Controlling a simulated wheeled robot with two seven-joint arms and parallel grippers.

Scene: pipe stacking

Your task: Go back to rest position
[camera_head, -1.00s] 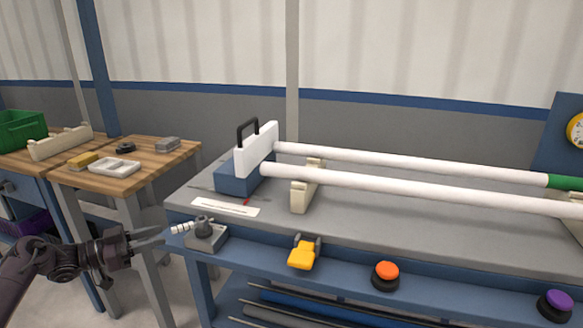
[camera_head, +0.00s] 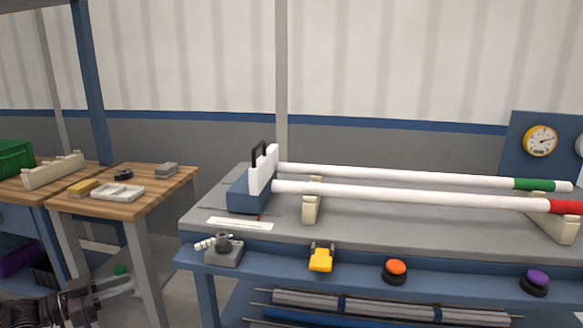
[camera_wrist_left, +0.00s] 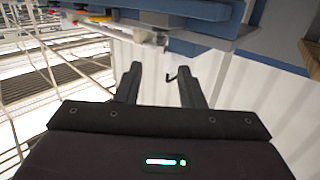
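My left gripper (camera_head: 122,284) is low at the left in the head view, below the wooden table and left of the grey workbench. In the left wrist view its two fingers (camera_wrist_left: 158,84) stand apart with nothing between them. My right gripper is not in view. Two white pipes lie across the workbench (camera_head: 390,220) on cream supports. The back pipe (camera_head: 400,175) has a green band near its right end. The front pipe (camera_head: 400,196) has a red band. Their left ends meet a white plate (camera_head: 262,170) with a black handle on a blue block.
A grey valve-like fitting (camera_head: 223,250), a yellow clamp (camera_head: 321,257), an orange button (camera_head: 396,271) and a purple button (camera_head: 535,281) line the bench's front ledge. The wooden table (camera_head: 150,205) carries a white tray (camera_head: 118,192). A gauge (camera_head: 540,141) is at the right.

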